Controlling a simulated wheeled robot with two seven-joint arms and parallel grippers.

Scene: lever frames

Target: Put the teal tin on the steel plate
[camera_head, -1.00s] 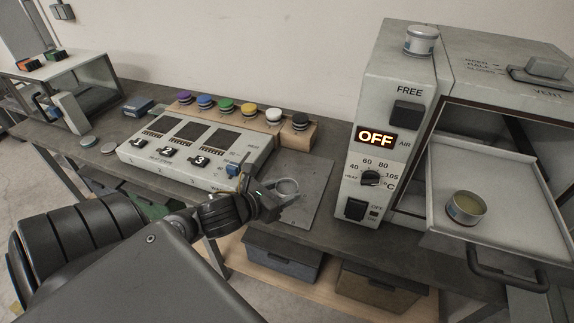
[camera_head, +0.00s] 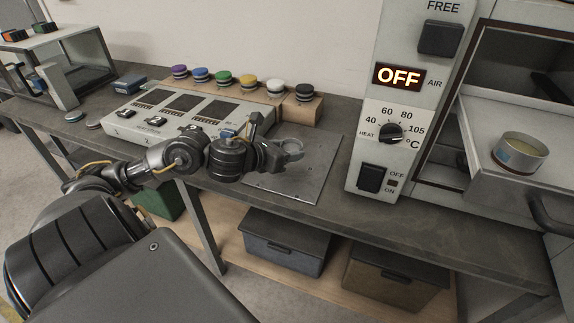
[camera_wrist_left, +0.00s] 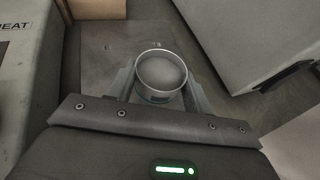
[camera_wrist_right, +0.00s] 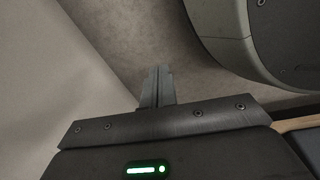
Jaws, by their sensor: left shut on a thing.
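An open round tin (camera_head: 289,149) with a pale metal rim is between the fingers of my left gripper (camera_head: 285,153). It also shows in the left wrist view (camera_wrist_left: 161,77), with a thin dark bluish band low on its side; I cannot clearly tell that it is teal. The gripper is shut on it. The tin is over the far part of the flat grey steel plate (camera_head: 291,184); I cannot tell whether it touches the plate. My right gripper (camera_wrist_right: 157,84) shows only in the right wrist view, its fingers together and empty.
Left of the plate stands a control panel (camera_head: 167,112), with a wooden rack of coloured knobs (camera_head: 268,100) behind. Right stands an oven (camera_head: 385,150) reading OFF, its tray (camera_head: 484,136) out with another tin (camera_head: 519,153) on it. The plate's near half is clear.

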